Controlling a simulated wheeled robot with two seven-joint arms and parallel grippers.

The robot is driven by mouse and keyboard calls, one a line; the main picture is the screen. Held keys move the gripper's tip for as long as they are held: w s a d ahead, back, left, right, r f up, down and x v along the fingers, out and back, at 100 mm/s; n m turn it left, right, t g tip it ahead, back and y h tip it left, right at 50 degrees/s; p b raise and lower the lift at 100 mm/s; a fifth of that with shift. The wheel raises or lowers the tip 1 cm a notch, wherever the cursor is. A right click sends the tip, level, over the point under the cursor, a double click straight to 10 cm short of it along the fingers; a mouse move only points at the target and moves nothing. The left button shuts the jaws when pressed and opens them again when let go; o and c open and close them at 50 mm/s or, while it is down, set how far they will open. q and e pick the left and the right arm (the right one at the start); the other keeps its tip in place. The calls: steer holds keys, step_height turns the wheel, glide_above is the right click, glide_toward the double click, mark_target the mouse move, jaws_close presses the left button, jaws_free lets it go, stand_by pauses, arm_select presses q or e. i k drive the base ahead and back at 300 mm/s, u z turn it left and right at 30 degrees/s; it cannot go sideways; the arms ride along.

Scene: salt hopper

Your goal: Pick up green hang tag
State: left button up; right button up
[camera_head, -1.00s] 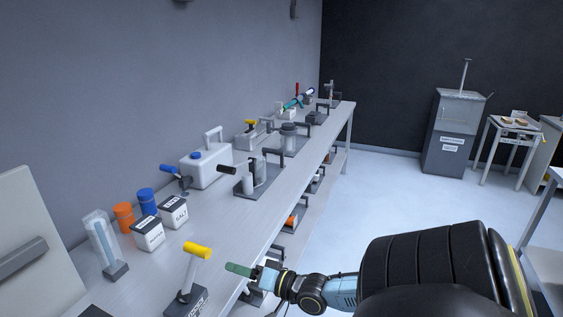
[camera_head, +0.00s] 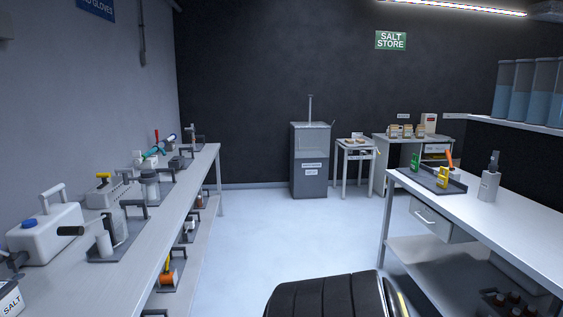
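A small green item (camera_head: 415,162) stands at the back left of a dark tray (camera_head: 424,178) on the right-hand table. It may be the green hang tag, but it is too small to tell. A yellow item (camera_head: 443,177) and an orange item (camera_head: 450,158) are in or by the same tray. Neither of my grippers is in view. Only a black, ribbed part of my own body shows at the bottom centre.
A long workbench (camera_head: 150,222) with clamps and containers runs along the left wall. A grey hopper cabinet (camera_head: 310,165) and a small side table (camera_head: 356,145) stand at the back. The middle floor is clear.

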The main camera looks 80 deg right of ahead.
mark_target(414, 167)
steer(key=z, duration=2.15)
